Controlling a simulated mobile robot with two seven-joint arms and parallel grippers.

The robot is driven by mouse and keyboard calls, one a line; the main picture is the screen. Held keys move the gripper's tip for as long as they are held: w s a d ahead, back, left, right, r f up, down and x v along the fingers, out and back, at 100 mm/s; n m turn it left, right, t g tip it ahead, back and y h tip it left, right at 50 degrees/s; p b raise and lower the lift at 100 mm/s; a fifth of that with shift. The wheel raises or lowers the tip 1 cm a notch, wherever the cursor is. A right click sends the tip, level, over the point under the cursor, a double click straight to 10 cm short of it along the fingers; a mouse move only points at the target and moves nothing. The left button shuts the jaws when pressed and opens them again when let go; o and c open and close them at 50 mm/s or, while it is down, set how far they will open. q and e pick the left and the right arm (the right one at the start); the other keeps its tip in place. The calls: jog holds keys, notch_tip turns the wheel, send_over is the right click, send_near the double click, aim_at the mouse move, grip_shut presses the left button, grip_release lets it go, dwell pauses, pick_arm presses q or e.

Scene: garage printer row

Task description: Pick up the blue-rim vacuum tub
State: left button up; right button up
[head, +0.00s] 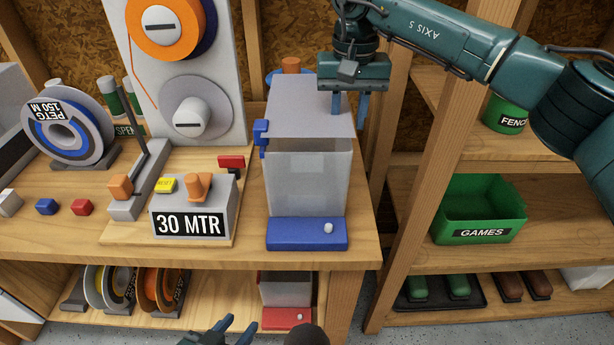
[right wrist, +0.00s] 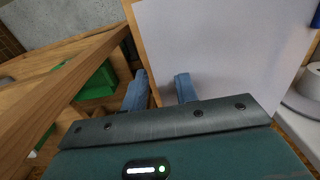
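The blue-rim vacuum tub (head: 308,185) stands on the bench near its right end, a tall clear box with a blue front base and a blue clip on its left side. In the right wrist view its pale top (right wrist: 225,45) fills the upper middle. My right gripper (head: 349,105) is over the tub's right top edge, its blue fingers apart, one over the tub and one beyond the edge. In the right wrist view the gripper (right wrist: 160,90) has nothing clearly held; contact is unclear. My left gripper (head: 234,328) is low at the bottom edge, fingers apart and empty.
A similar red-rim tub (head: 286,300) is on the lower shelf. Left of the blue-rim tub are the 30 MTR box (head: 192,207) and a spool stand (head: 225,85). A wooden shelf post (head: 420,170) stands close on the right, with a green GAMES bin (head: 480,233) beyond.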

aim_at(346, 146)
jog(key=shift+s+f+p, duration=0.1)
jog(key=shift+f+p, duration=0.4)
jog(key=shift+f, duration=2.9)
grip_shut()
